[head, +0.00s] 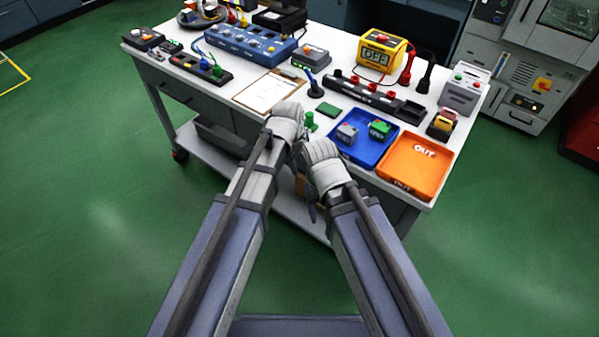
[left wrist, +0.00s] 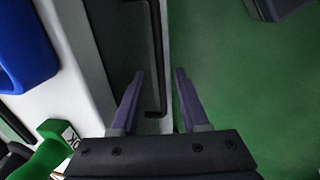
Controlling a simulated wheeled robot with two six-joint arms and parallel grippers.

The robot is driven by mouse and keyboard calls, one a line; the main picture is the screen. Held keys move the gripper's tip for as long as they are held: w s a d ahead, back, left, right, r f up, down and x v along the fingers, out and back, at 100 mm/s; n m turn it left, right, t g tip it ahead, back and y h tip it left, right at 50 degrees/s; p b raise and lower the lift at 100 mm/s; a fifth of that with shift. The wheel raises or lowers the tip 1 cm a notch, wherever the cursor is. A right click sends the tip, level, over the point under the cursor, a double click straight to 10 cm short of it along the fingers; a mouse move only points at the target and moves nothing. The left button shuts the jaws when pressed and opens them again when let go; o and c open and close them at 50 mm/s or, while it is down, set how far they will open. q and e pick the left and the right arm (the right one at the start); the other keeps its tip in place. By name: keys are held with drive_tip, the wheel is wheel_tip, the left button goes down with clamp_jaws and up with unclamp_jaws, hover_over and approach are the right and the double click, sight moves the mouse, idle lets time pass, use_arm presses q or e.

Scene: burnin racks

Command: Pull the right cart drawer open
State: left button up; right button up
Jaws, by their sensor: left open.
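The cart (head: 225,85) has a white top and grey drawer fronts. My two arms cover most of the right drawer in the head view. In the left wrist view, a grey drawer front (left wrist: 112,40) carries a dark bar handle (left wrist: 155,60). My left gripper (left wrist: 158,85) is open, and the handle's lower end lies between its two fingers. I cannot tell whether either finger touches it. In the head view my left gripper (head: 297,150) is at the cart's front edge. My right gripper (head: 310,198) is beside it, lower; its fingers are mostly hidden.
A blue tray (head: 341,149) with small boxes and an orange OUT tray (head: 397,179) lie on the cart's right end. A green stamp (left wrist: 45,150) stands near the front edge, close to my left gripper. A clipboard (head: 268,93) lies left. Green floor is clear in front.

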use_arm(q)
drive_tip(key=shift+w+d+f+b, duration=0.1)
drive_tip(key=shift+f+b, duration=0.3)
drive_tip(key=shift+f, duration=0.4)
clamp_jaws()
idle(0.9)
